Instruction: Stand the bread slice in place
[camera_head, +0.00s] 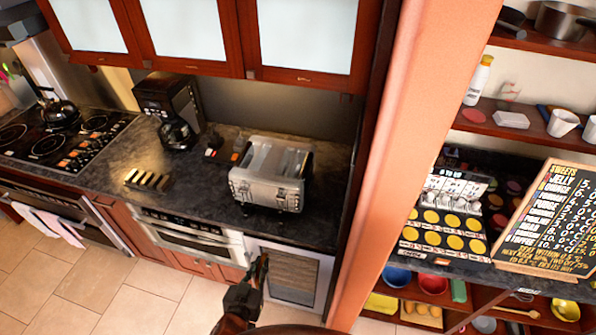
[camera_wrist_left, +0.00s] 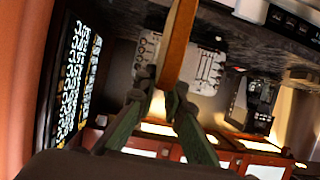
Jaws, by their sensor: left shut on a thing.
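My left gripper (camera_head: 258,270) is low in front of the counter, near the white-framed cabinet front. In the left wrist view, its two fingers (camera_wrist_left: 160,95) are closed on the bread slice (camera_wrist_left: 178,45), a thin brown strip seen edge-on that extends out beyond the fingertips. The slice is hard to make out in the head view. A silver toaster (camera_head: 268,185) stands on the dark counter, beyond and above the gripper; it also shows in the left wrist view (camera_wrist_left: 205,70). The gripper is apart from it. My right gripper is not in view.
The dark counter (camera_head: 215,222) has bare room left of the toaster. A small dark rack with pale slats (camera_head: 147,181) lies there. A coffee maker (camera_head: 172,108) stands behind. Wall cabinets (camera_head: 210,38) hang above, and an orange post (camera_head: 395,150) stands to the right.

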